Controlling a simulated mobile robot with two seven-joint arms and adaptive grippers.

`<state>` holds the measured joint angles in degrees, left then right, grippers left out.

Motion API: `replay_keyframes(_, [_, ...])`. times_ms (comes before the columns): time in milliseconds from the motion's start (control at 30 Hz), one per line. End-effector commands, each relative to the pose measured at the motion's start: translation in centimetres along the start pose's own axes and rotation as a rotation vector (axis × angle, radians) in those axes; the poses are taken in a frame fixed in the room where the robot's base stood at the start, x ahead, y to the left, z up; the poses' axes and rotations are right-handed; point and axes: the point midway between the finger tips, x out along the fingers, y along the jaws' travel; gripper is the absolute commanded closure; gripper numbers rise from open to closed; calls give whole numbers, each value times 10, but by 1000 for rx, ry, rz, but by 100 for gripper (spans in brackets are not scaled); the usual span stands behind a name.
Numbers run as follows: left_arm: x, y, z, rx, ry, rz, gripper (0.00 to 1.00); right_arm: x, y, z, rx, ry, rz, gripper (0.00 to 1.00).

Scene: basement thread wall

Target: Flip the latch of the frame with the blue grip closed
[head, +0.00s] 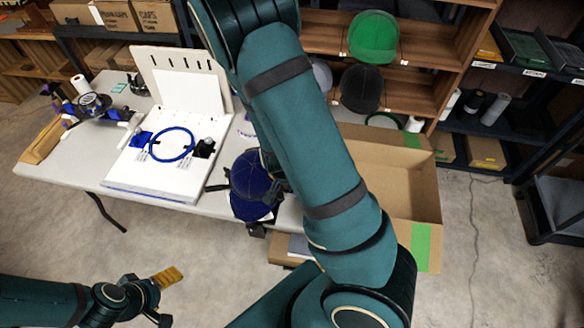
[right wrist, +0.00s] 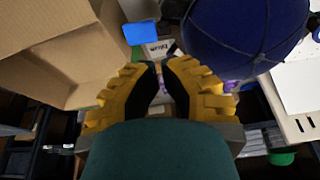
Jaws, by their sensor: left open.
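A blue ring-shaped frame (head: 172,145) lies on a white flat base (head: 160,182) on the table. A blue block (head: 141,139), perhaps the blue grip, is at its left side. A black part (head: 204,148) is at its right side; I cannot tell the latch or its position. My left gripper (head: 170,277) is open and empty at lower left, below the table's front edge and well apart from the frame. My right gripper is hidden by my arm in the head view. In the right wrist view (right wrist: 160,68) its yellow fingers stand apart with nothing between them.
A dark blue cap (head: 250,182) is at the table's right end, close to my right gripper; it shows also in the right wrist view (right wrist: 245,35). An open cardboard box (head: 415,190) stands right of it. Shelves (head: 420,45) with caps stand behind. The floor before the table is clear.

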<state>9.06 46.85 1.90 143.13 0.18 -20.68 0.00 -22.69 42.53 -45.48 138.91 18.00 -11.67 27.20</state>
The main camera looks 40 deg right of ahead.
Motion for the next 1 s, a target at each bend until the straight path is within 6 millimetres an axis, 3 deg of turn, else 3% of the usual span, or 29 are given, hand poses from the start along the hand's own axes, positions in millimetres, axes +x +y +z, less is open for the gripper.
replay_keyframes(300, [-4,2,-1,1,0,1,27,-21,0,24,0,1,0,100])
replay_keyframes(867, [-4,2,-1,1,0,1,27,-21,1,25,1,1,1,100])
replay_keyframes(1000, [2,0,0,1,0,0,27,-13,-1,33,-30,-17,-3,100])
